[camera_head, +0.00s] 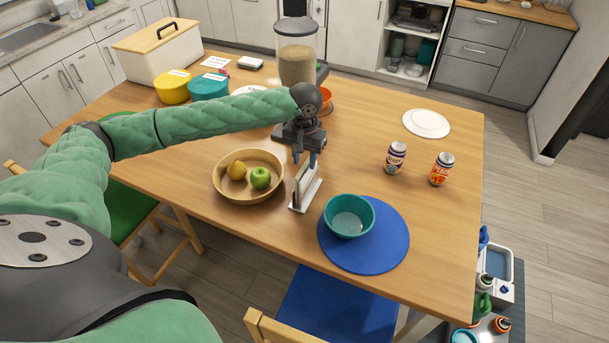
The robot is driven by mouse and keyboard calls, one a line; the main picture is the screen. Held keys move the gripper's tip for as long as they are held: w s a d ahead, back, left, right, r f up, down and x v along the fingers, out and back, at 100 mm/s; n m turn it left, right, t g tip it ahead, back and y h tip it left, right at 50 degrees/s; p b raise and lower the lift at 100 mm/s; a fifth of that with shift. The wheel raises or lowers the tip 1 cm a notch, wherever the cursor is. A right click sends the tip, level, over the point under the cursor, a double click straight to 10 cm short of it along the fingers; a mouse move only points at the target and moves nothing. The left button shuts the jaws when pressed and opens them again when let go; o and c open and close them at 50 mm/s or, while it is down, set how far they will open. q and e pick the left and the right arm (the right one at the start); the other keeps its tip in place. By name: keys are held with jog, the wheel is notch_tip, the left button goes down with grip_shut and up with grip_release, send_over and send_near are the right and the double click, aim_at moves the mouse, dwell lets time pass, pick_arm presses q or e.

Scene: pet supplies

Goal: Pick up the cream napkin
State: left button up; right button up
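A small white napkin holder (297,207) stands on the table between the wooden bowl and the teal bowl. A cream napkin (304,184) stands upright in it, its top partly hidden by my gripper. My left gripper (304,160) points down right over the napkin's top. Its two fingers look apart, and I cannot tell whether they touch the napkin. My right gripper is not in view.
A wooden bowl (219,184) with a green apple (260,178) and a yellow fruit stands left of the holder. A teal bowl (348,217) on a blue round mat (385,252) stands close on the right. Two cans (395,158) and a white plate (426,123) are farther right.

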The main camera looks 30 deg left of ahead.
pick_arm(q)
jog(key=shift+w+f, duration=0.1)
jog(key=shift+f, duration=0.3)
grip_shut()
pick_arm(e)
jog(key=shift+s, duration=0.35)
pick_arm(q)
jog(key=shift+r, duration=0.1)
